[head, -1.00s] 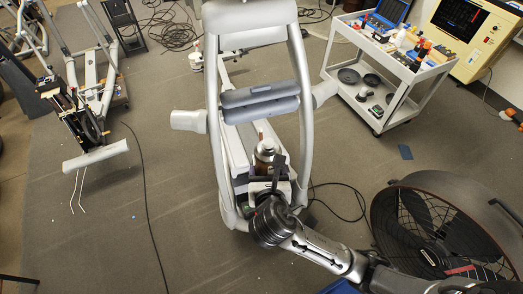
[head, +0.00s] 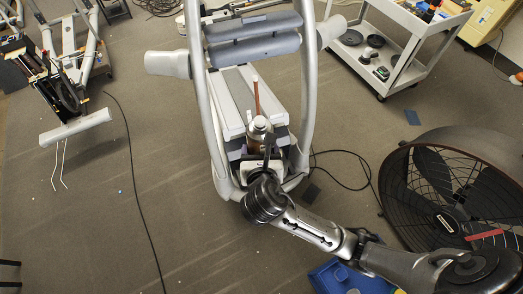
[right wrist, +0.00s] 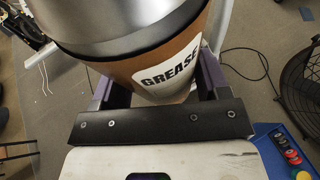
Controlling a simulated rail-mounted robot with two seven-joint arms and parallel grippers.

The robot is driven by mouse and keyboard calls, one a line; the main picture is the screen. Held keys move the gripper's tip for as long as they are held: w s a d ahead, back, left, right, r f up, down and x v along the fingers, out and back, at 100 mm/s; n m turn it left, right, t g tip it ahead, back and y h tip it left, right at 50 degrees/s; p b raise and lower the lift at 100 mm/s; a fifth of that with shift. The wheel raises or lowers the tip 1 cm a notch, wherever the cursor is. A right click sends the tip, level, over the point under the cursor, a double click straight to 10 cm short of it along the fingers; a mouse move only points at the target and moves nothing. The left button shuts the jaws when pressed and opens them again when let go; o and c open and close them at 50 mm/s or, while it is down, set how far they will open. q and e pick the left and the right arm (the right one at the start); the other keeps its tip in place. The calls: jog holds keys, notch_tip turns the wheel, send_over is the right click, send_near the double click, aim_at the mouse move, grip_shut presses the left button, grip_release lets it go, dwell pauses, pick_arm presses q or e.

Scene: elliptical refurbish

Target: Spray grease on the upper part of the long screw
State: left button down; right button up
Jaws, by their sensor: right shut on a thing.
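My right gripper (head: 262,149) is shut on the grease can (head: 259,126), a brown can with a silver top. In the right wrist view the fingers (right wrist: 158,97) clasp both sides of the can (right wrist: 125,72), whose white label reads "GREASE". The can is over the lower part of the grey elliptical machine (head: 206,120). A thin reddish-brown rod (head: 257,97), perhaps the long screw, rises just behind the can's top in the head view. The can hides its lower end, and I cannot tell the gap between them. My left gripper is not in view.
A large black fan (head: 450,195) stands at the right. A white cart (head: 408,45) is at the upper right, and a blue bin (head: 345,280) is at the bottom. Black cables (head: 135,185) cross the floor. Open floor lies left of the machine.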

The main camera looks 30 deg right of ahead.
jog(key=w+d+f+m+g+h+b, duration=0.1)
jog(key=w+d+f+m+h+b, duration=0.1)
jog(key=f+b, duration=1.75)
jog(key=w+d+f+m+g+h+b, duration=0.1)
jog(key=w+f+b, duration=0.1)
jog(key=f+b, duration=1.75)
jog(key=w+d+f+m+g+h, duration=0.1)
jog(key=w+d+f, duration=0.4)
jog(key=w+f, duration=0.1)
jog(key=shift+w+d+m+g, duration=0.3)
jog(key=shift+w+m+g, duration=0.1)
jog(key=shift+w, duration=0.1)
jog(key=shift+r, duration=0.1)
notch_tip(320, 180, up, 12)
jog(key=p, duration=1.7)
